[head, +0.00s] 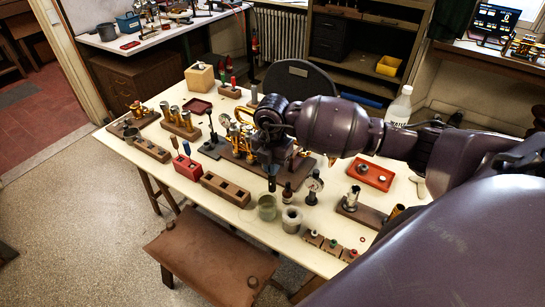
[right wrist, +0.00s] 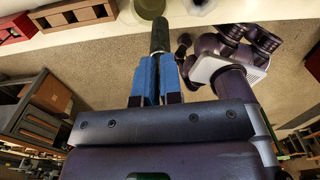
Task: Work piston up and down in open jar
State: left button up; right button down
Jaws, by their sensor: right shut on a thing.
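My right gripper (head: 271,170) reaches down over the front part of the cream table. In the right wrist view its two blue fingers (right wrist: 157,78) are shut on a dark, slim cylindrical piston (right wrist: 160,36). The piston's lower end (head: 272,185) points down in the head view, just above a greenish open jar (head: 267,208). The jar also shows at the top edge of the right wrist view (right wrist: 149,8). The piston looks to be outside the jar, over its mouth; the exact gap is hard to tell. My left gripper is not in view.
A pale jar (head: 291,220) stands close right of the green jar. A dark bottle (head: 287,193) and a dial gauge (head: 313,188) are just behind. A wooden block with square holes (head: 226,190) lies to the left. A brown bench (head: 212,260) stands before the table.

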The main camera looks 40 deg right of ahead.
pick_arm(q)
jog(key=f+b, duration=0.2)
jog(key=b, duration=0.1)
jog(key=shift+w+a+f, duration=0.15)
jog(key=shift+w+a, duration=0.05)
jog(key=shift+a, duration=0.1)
pick_arm(e)
jog(key=f, duration=0.1)
jog(key=w+f, duration=0.1)
jog(key=f, duration=0.2)
jog(key=shift+w+a+f, duration=0.1)
jog(key=shift+w+a, duration=0.2)
jog(key=shift+w, duration=0.1)
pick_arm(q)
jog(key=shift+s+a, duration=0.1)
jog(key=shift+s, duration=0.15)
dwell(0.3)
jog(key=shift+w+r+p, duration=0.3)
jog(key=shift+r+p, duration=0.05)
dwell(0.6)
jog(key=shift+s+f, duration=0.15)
pick_arm(e)
jog(key=shift+f, duration=0.1)
